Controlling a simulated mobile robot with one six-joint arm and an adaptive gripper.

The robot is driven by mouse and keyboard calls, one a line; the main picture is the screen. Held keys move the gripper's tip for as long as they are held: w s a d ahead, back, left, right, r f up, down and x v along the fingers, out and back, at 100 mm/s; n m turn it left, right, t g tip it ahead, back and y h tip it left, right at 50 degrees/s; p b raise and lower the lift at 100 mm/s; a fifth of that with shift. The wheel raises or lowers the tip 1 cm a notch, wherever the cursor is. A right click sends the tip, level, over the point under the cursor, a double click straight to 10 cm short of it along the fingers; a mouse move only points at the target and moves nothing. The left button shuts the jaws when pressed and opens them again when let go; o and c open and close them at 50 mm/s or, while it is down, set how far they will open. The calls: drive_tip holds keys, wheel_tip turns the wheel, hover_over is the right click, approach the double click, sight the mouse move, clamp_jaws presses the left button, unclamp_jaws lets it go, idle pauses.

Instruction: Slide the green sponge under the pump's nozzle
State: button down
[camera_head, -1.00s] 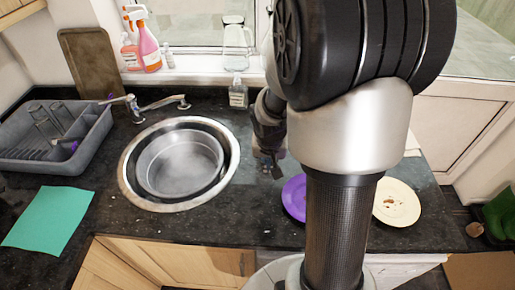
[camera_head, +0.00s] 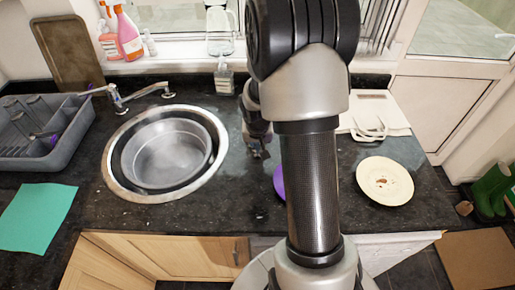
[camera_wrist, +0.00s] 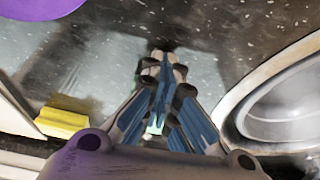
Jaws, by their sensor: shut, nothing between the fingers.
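The pump bottle (camera_head: 224,76), clear with a label, stands upright at the back of the counter, right of the tap. My gripper (camera_head: 258,152) is right of the sink, in front of the bottle and apart from it. In the wrist view its fingers (camera_wrist: 165,62) are together and empty, over the dark counter. I cannot make out a green sponge for certain. A small pale green patch (camera_wrist: 153,129) shows behind the fingers in the wrist view, mostly hidden. A yellow block (camera_wrist: 60,121) lies at the left there. The nozzle's underside is too small to judge.
The round sink (camera_head: 113,180) with a metal basin (camera_head: 165,158) is left of my gripper. A purple plate (camera_head: 279,182) is partly behind my arm. A cream plate (camera_head: 384,180) is right. A teal sheet (camera_head: 36,217) and grey rack (camera_head: 35,160) lie left.

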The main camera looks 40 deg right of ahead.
drive_tip(key=w+d+p, duration=0.1)
drive_tip(key=w+d, duration=0.3)
drive_tip(key=w, duration=0.1)
drive_tip(key=shift+w+d+p, duration=0.15)
drive_tip(key=shift+w+p, duration=0.2)
drive_tip(key=shift+p, duration=0.05)
